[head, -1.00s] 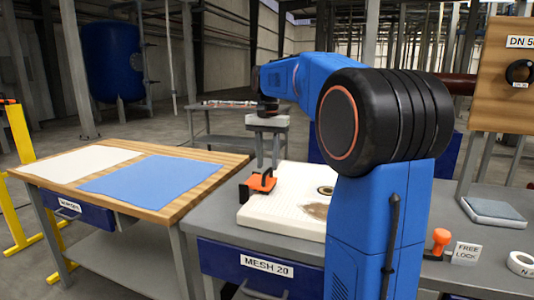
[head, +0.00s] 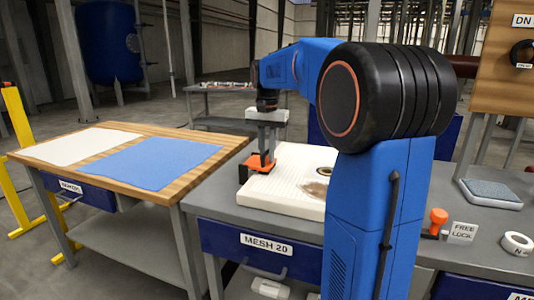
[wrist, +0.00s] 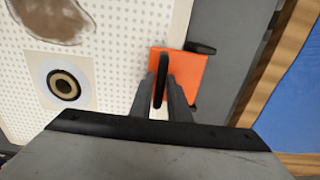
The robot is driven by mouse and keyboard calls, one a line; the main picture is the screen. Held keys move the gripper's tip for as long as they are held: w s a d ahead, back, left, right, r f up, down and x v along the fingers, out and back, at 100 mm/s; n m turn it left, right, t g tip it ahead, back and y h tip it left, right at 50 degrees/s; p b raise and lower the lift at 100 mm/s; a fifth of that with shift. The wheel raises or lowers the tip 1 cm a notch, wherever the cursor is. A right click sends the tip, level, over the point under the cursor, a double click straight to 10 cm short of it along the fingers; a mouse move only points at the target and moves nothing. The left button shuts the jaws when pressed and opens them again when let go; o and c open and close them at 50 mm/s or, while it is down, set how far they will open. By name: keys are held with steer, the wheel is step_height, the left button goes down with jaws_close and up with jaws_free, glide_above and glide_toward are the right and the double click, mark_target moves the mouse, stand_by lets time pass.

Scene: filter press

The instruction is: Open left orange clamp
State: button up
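The orange clamp (head: 255,163) sits at the left edge of the white filter plate (head: 285,205). In the wrist view the clamp (wrist: 194,72) is an orange block with a black lever (wrist: 161,66) across it. My gripper (head: 266,158) is down at the clamp. In the wrist view my gripper (wrist: 162,84) has one finger on each side of the lever, and the fingers stand slightly apart around it. Whether they touch the lever is hard to see. The clamp's far side is partly hidden by the fingers.
A wooden table (head: 215,147) with white and blue cloths (head: 163,160) stands to the left. An orange-knobbed lock (head: 438,217) and a tape roll (head: 516,243) are on the grey bench at right. A brown stain and a round port mark the plate.

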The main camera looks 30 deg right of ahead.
steer(key=shift+c, duration=0.9)
steer(key=shift+w+a+r, duration=0.35)
steer(key=shift+w+r, duration=0.1)
steer(key=shift+r, duration=0.25)
steer(key=shift+w+a, duration=0.1)
steer(key=shift+o, duration=1.3)
steer(key=shift+w+a+r, duration=0.4)
steer(key=shift+w+a, duration=0.05)
steer(key=shift+w, duration=0.05)
steer(key=shift+o, duration=0.2)
steer(key=shift+w, duration=0.1)
